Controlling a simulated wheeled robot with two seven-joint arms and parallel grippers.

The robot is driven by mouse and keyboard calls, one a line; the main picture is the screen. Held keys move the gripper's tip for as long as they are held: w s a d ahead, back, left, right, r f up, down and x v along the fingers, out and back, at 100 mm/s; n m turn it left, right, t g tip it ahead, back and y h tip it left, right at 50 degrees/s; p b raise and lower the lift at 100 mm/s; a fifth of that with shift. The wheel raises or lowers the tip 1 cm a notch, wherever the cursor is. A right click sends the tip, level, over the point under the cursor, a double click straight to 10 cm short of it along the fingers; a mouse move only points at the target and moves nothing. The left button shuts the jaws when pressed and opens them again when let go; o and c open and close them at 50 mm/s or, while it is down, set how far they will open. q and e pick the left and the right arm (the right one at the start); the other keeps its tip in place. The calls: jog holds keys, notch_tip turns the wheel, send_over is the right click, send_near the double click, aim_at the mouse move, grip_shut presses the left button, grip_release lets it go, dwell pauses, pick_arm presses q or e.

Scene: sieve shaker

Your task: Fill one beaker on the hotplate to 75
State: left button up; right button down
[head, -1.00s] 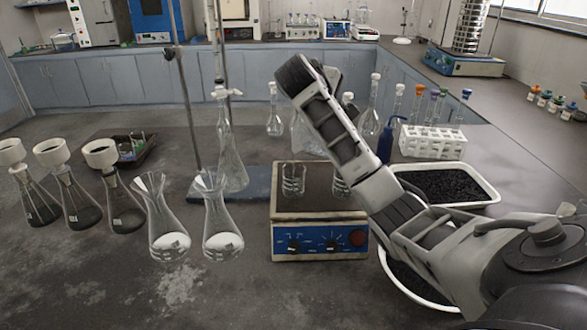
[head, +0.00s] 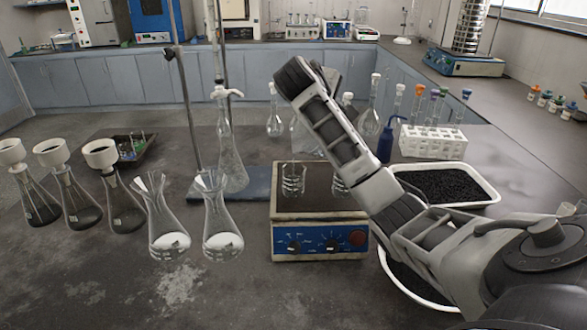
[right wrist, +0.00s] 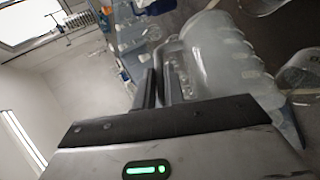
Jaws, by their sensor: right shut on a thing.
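A hotplate (head: 320,205) with a blue control panel stands in the middle of the table in the head view. Two clear glass beakers stand on its dark top, a left beaker (head: 293,180) and a right beaker (head: 339,184) partly covered by my right arm. In the right wrist view my right gripper (right wrist: 162,85) is shut on a large translucent vessel (right wrist: 222,58), which looks tilted. The head view shows only part of this vessel (head: 303,138) behind my arm, above the back of the hotplate; my right fingers are hidden there. My left gripper is out of view.
Several funnel-topped flasks (head: 72,195) are further left. A tray of black granules (head: 480,195), a white rack (head: 432,142) and a blue bottle (head: 386,143) are right.

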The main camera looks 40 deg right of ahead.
jog(key=y, duration=0.1)
jog(key=d+r+y, duration=0.1)
jog(key=d, duration=0.1)
jog(key=shift+s+d+r+m+y, duration=0.2)
jog(key=shift+d+r+m+y, duration=0.05)
jog(key=shift+m+y, duration=0.15)
jog(key=s+d+f+m+t+y, duration=0.1)
jog(key=d+f+y, duration=0.3)
jog(key=d+y, duration=0.4)
jog(key=shift+s+m, duration=0.25)
jog(key=shift+m, duration=0.15)
dwell(0.6)
dwell(0.3)
